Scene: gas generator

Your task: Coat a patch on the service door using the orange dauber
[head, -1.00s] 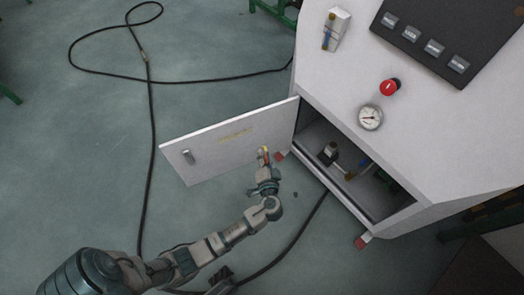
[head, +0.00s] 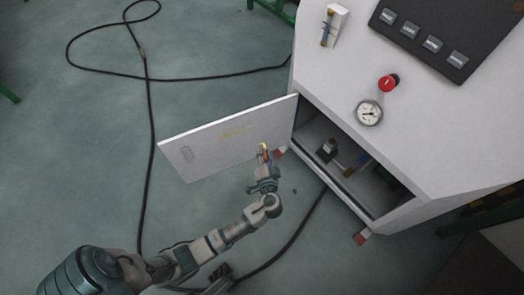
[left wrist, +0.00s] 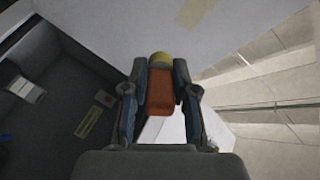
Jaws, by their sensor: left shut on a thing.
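The service door (head: 205,153) is a white panel hanging open to the left of the white cabinet. I cannot tell whether the tip touches the door. My right gripper is not in view.
The cabinet (head: 430,130) has a gauge (head: 369,113), a red button (head: 388,83) and a dark switch panel (head: 432,25) on top. A small holder (head: 334,25) stands there too. Its open bay shows fittings (head: 328,148). A black cable (head: 150,150) runs over the floor.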

